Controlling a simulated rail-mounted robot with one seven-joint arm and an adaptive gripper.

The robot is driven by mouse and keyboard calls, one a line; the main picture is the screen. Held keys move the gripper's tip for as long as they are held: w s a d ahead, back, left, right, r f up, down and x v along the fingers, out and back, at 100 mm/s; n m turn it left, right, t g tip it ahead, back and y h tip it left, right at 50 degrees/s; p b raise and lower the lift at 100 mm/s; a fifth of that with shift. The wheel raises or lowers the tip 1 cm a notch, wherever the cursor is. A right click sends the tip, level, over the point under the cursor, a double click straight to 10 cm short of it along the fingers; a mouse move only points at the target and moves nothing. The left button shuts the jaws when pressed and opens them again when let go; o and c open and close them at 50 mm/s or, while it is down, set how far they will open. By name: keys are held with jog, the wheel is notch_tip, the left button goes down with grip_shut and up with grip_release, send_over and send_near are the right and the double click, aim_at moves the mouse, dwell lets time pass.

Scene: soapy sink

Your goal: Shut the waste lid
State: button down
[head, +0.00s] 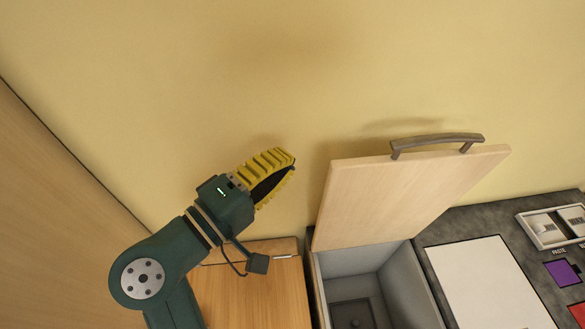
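The waste lid (405,190) is a pale wooden panel with a grey bar handle (437,142) along its top edge. It stands raised at the back of the waste bin (387,290), a grey open box let into the counter. My gripper (293,164), with yellow ribbed fingers, is to the left of the lid and apart from it. Its fingers come together at the tips, with dark inner faces between them, and it holds nothing that I can see. The bin's inside is in view, with a dark square shape on its floor.
A wooden surface (250,292) lies under my arm, left of the bin. A white panel (490,285) lies on the dark counter (450,228) to the right. Further right are a pale tray (558,226) and a purple square (563,273). A plain yellow wall stands behind.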

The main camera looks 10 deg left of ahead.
jog(key=p+x, duration=0.1)
jog(key=x, duration=0.7)
jog(key=s, duration=0.2)
jog(key=s+p, duration=0.1)
jog(key=s, duration=0.1)
jog(key=shift+s+d+f, duration=0.1)
jog(key=shift+d+f, duration=0.05)
jog(key=shift+d, duration=0.1)
